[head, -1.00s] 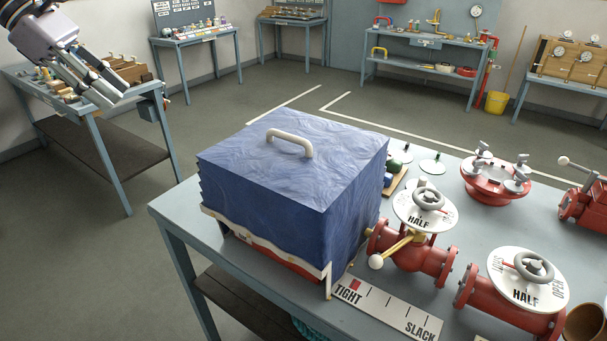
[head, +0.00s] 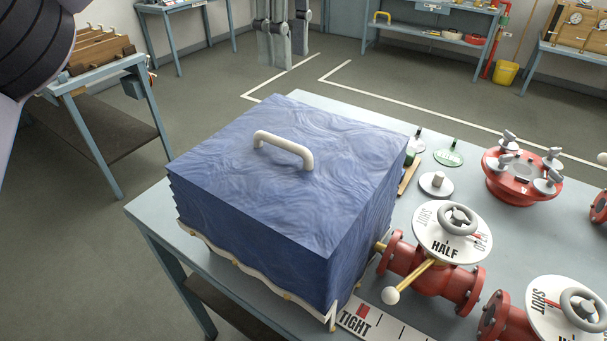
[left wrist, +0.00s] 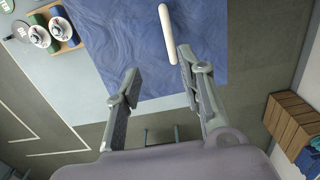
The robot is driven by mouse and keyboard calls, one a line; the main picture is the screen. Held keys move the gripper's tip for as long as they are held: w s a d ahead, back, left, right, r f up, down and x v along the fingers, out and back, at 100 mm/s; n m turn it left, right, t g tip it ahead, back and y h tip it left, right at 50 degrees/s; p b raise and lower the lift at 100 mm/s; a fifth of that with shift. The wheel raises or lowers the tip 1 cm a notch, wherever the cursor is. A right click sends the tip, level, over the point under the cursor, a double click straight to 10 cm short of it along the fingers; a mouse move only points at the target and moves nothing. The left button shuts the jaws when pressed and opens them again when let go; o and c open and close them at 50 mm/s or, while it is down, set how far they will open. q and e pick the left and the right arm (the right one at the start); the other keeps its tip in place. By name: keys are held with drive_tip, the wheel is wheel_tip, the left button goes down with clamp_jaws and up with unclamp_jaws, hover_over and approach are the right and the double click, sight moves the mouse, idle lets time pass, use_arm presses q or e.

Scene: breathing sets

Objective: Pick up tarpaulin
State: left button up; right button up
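The tarpaulin (head: 290,185) is a blue, folded, box-shaped cover with a wavy surface and a cream handle (head: 284,148) on top. It sits at the left end of the grey-blue table (head: 150,212) over a cream-edged base, mostly hidden. In the left wrist view the tarpaulin (left wrist: 120,40) and handle (left wrist: 167,35) lie ahead of the fingers. My left gripper (head: 282,58) hangs at the top of the head view, above and beyond the handle. It also shows in the left wrist view (left wrist: 160,62), fingers apart and empty. My right gripper is not in view.
Red valves with a white HALF dial (head: 452,233), a brass lever with a white knob (head: 391,296) and a TIGHT scale (head: 360,317) stand close to the tarpaulin's right. A red flanged fitting (head: 522,178) is farther back. Other benches stand along the walls.

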use_arm(q)
drive_tip(key=b, duration=0.1)
hover_over(281, 139)
drive_tip(key=f, duration=0.5)
drive_tip(key=shift+s+d+f, duration=0.15)
drive_tip(key=shift+d+f, duration=0.2)
drive_tip(key=f, duration=0.4)
drive_tip(key=shift+w+d, duration=0.15)
drive_tip(key=shift+w, duration=0.2)
drive_tip(key=shift+f, duration=0.45)
drive_tip(key=shift+s+a+f+p, duration=0.15)
drive_tip(key=shift+a+f+p, duration=0.05)
drive_tip(key=shift+f+p, duration=0.2)
drive_tip(key=f, duration=0.1)
drive_tip(key=f+p, duration=0.1)
drive_tip(key=f, duration=0.1)
drive_tip(key=shift+a+f, duration=0.2)
drive_tip(key=shift+a, duration=0.15)
drive_tip(key=shift+f, duration=0.45)
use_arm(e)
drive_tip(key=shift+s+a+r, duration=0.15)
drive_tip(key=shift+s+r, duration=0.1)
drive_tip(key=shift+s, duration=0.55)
use_arm(q)
drive_tip(key=shift+s+d, duration=0.1)
